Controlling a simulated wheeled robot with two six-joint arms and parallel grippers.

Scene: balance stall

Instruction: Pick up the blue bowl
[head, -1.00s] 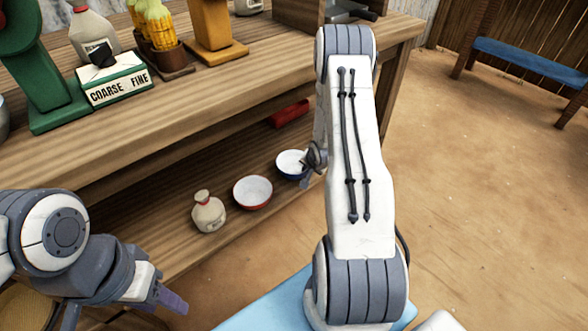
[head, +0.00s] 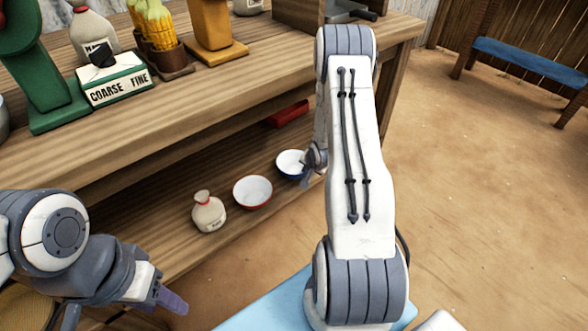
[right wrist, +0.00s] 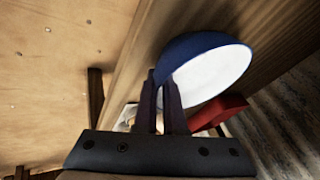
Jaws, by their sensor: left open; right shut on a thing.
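The blue bowl (head: 290,164), blue outside and white inside, is at the lower shelf's front edge, left of my right forearm in the head view. My right gripper (right wrist: 160,92) is shut on its rim; the blue wall (right wrist: 190,48) shows right at the fingertips in the right wrist view. In the head view my right arm partly hides this gripper and the bowl's right side. I cannot tell whether the bowl touches the shelf. My left gripper (head: 172,302) is open and empty at the lower left, well away from the bowl.
A red block (head: 288,113) lies behind. The tabletop (head: 240,75) overhangs the shelf. Bare floor (head: 470,180) is clear to the right.

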